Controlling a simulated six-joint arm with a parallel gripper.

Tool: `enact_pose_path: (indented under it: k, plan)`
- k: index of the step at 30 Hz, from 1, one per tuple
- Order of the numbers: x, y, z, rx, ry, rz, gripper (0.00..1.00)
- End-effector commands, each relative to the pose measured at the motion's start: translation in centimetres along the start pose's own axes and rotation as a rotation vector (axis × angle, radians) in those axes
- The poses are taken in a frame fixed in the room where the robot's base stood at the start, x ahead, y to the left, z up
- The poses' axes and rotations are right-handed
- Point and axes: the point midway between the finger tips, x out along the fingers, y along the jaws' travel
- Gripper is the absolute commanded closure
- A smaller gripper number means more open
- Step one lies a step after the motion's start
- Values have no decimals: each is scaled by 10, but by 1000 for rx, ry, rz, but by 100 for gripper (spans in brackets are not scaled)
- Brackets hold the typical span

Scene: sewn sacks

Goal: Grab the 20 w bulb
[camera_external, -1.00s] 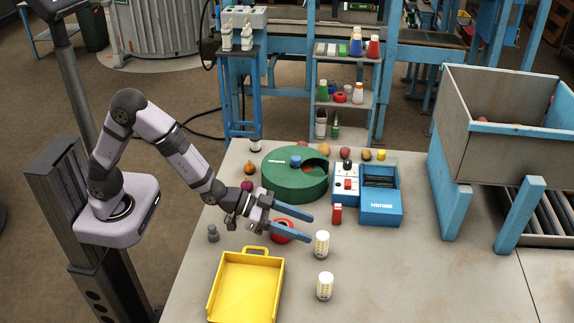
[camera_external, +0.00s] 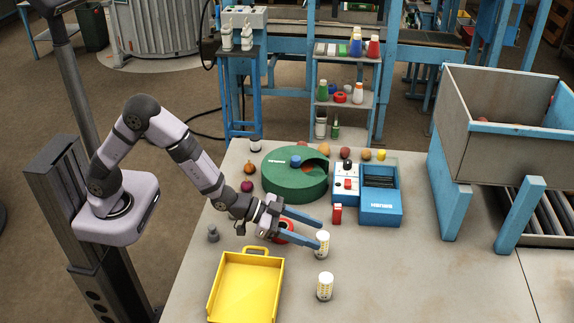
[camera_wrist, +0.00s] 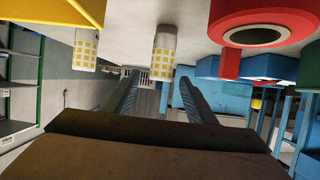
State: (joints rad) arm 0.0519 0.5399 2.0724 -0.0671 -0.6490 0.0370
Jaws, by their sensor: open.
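Two white cylinders with yellow square patterns, apparently the bulbs, stand upright on the grey table. The farther bulb (camera_external: 322,249) is right at my fingertips, and the nearer bulb (camera_external: 325,286) stands closer to the camera. No wattage marking is readable, so I cannot tell which is 20 W. My gripper (camera_external: 319,233) is open and empty, low over the table. In the wrist view, one bulb (camera_wrist: 163,52) shows ahead, in line with the gap between my fingers (camera_wrist: 160,88). The other bulb (camera_wrist: 85,50) is left of the fingers there.
A yellow tray (camera_external: 247,287) lies in front of my arm. A red ring-shaped thing (camera_external: 282,226) is partly hidden behind my fingers. A green round container (camera_external: 288,181), a blue box (camera_external: 381,208) and a small red item (camera_external: 337,214) stand behind. The table's right front is clear.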

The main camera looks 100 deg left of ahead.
Motion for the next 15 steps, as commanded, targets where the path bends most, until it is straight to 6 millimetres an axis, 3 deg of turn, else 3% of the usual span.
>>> enact_pose_path:
  k: [9,15]
  plan:
    - [31,-1,1,0,0,0,49]
    - [39,-1,2,0,0,0,49]
